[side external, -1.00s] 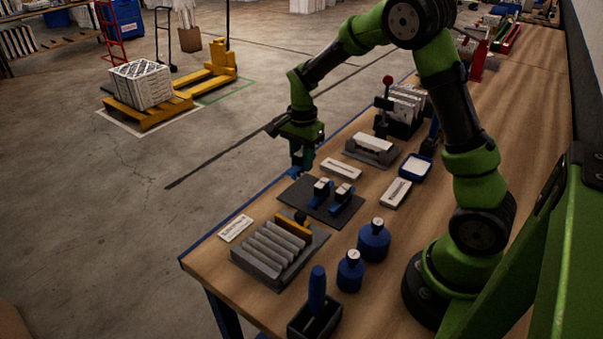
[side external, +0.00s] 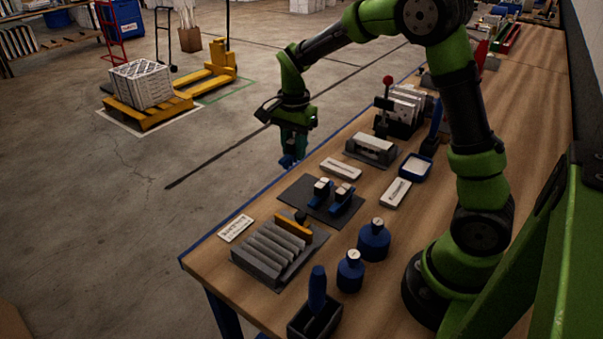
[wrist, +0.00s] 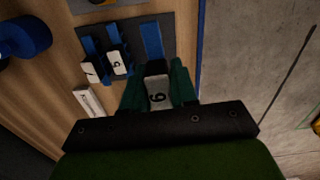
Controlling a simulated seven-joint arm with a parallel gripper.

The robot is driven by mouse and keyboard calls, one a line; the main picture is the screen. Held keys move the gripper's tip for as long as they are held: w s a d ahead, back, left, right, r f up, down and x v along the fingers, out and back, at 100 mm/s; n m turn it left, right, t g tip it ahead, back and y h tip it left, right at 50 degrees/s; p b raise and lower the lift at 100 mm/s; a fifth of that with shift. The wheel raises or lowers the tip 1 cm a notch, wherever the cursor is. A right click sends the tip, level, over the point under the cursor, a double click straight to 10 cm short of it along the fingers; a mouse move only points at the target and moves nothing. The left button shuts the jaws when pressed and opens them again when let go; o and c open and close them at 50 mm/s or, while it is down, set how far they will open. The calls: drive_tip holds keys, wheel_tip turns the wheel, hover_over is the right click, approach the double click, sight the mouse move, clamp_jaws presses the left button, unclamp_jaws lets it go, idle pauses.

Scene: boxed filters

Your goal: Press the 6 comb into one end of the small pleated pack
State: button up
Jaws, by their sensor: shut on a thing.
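My gripper (side external: 290,155) hangs beside the table's left edge. Its teal fingers are shut on the 6 comb (wrist: 158,96), a pale tab marked 6 with a dark end in the wrist view. A bit of blue shows below the fingers in the side view. Two other combs stand on a dark mat (side external: 294,192), with blue holders; their pale tabs (wrist: 90,71) and (wrist: 117,62) show in the wrist view, the second marked 5. A pale block, perhaps the small pleated pack (side external: 376,143), lies in a grey cradle (side external: 360,153); its pleats cannot be made out.
A grey slotted rack (side external: 262,262) with a yellow piece stands in front of the mat. Blue round containers (side external: 374,242) stand to its right. A lever tool (side external: 385,110) and upright pale panels (side external: 408,103) stand behind the cradle. Floor lies left of the table.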

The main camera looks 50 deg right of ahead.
drive_tip(key=s+a, duration=0.2)
drive_tip(key=a, duration=0.6)
drive_tip(key=s+a, duration=0.3)
drive_tip(key=a, duration=0.6)
drive_tip(key=shift+a+f+m, duration=0.25)
drive_tip(key=shift+f+m, duration=0.1)
drive_tip(key=shift+m, duration=0.05)
drive_tip(key=shift+f, duration=0.1)
drive_tip(key=shift+f, duration=3.8)
drive_tip(key=shift+f, duration=0.7)
wheel_tip(320, 180, up, 7)
